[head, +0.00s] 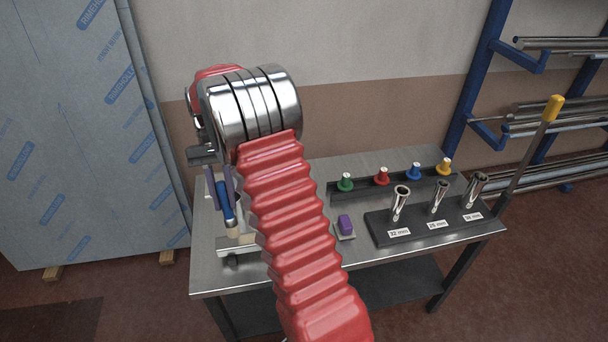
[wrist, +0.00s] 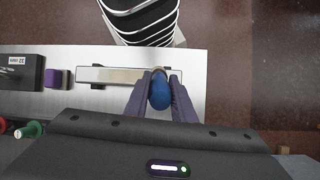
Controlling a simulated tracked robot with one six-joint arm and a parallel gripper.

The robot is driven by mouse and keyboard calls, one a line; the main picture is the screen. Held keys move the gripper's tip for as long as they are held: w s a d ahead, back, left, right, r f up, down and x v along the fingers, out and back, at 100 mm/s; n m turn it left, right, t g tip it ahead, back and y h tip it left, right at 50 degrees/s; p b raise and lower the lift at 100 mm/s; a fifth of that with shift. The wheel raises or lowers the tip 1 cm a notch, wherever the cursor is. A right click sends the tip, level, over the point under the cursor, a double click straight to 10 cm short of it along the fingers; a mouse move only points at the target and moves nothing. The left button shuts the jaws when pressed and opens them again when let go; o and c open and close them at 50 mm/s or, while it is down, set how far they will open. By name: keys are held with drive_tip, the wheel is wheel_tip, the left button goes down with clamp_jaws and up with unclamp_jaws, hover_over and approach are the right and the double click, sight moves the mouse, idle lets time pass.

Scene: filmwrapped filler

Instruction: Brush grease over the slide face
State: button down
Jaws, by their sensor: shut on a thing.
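My gripper (head: 222,200) points down over the left end of the steel table, with purple fingers. It is shut on a brush with a blue handle (wrist: 159,95), which also shows in the head view (head: 225,203). The brush hangs nearly upright, with its pale bristle end (head: 233,233) low over the slide. The slide face (wrist: 115,74) is a long pale metal strip; its block also shows in the head view (head: 237,258), partly hidden by my arm. The brush is over the strip's right end in the wrist view. I cannot tell whether the bristles touch it.
A purple block (head: 345,224) sits on the table (head: 388,277) to the right. A black holder (head: 420,236) carries three metal tubes, behind which a rack (head: 399,184) holds several coloured plugs. A film-wrapped panel (head: 80,130) stands left, and blue shelving (head: 474,85) stands right.

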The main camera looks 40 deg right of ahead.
drive_tip(key=s+d+r+m+t+y, duration=0.1)
drive_tip(key=s+d+r+m+t, duration=0.1)
drive_tip(key=s+d+m, duration=0.4)
drive_tip(key=s+d+r+m+t+y, duration=0.2)
drive_tip(key=s+d+m, duration=0.4)
drive_tip(key=d, duration=0.4)
drive_tip(key=shift+d+r+m+t, duration=0.25)
drive_tip(key=shift+r+m+t, duration=0.15)
drive_tip(key=shift+m+t, duration=0.4)
drive_tip(key=shift+w, duration=0.1)
